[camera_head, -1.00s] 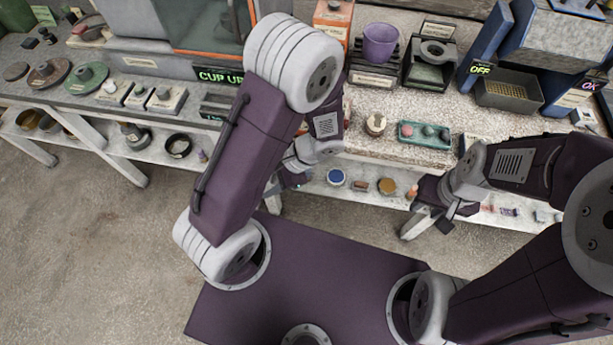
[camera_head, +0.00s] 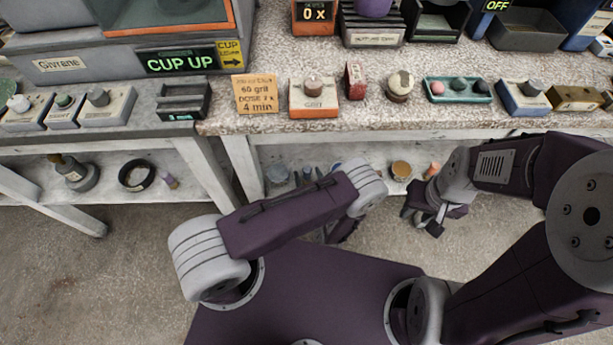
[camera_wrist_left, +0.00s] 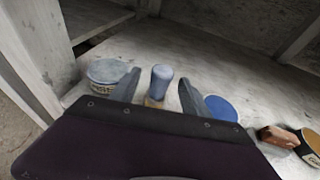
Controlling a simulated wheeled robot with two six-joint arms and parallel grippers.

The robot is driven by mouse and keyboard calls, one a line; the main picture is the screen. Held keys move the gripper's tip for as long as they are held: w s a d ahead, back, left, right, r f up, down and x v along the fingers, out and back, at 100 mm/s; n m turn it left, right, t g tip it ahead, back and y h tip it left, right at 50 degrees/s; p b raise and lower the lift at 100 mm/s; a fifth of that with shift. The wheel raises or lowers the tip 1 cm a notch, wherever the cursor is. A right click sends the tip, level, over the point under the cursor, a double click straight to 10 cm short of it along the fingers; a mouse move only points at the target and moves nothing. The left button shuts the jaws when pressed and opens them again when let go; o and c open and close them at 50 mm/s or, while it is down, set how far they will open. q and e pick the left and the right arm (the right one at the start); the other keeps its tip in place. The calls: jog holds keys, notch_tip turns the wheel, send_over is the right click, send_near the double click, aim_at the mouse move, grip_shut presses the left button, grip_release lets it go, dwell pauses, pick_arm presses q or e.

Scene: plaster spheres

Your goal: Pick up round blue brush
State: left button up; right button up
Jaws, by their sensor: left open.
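A small upright thing with a rounded blue top and tan lower part, which looks like the round blue brush (camera_wrist_left: 161,76), stands on the lower shelf. It also shows in the head view (camera_head: 307,172), mostly hidden below by my arm. My left gripper (camera_wrist_left: 158,86) is open, with one finger on each side of the brush; I cannot tell whether they touch it. In the head view my left gripper is largely hidden behind its arm. My right gripper (camera_head: 427,218) hangs in front of the shelf at the right, its jaws too small to read.
A grey-lidded tin (camera_wrist_left: 108,72) stands left of the brush and a round blue-topped thing (camera_wrist_left: 221,108) right of it. A reddish-brown block (camera_wrist_left: 279,136) lies further right. The table edge (camera_head: 430,137) overhangs the shelf; a white table leg (camera_head: 240,166) stands left.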

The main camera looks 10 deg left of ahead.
pick_arm(q)
jog(key=b+x, duration=0.2)
jog(key=x, duration=0.2)
jog(key=shift+w+a+f, duration=0.15)
jog(key=shift+w+f, duration=0.1)
jog(key=shift+w+a, duration=0.1)
jog(key=shift+w, duration=0.15)
jog(key=shift+r, duration=0.1)
grip_shut()
jog(key=d+r+p, duration=0.4)
jog(key=d+r, duration=0.7)
jog(key=shift+w+d, duration=0.35)
jog(key=shift+w, duration=0.1)
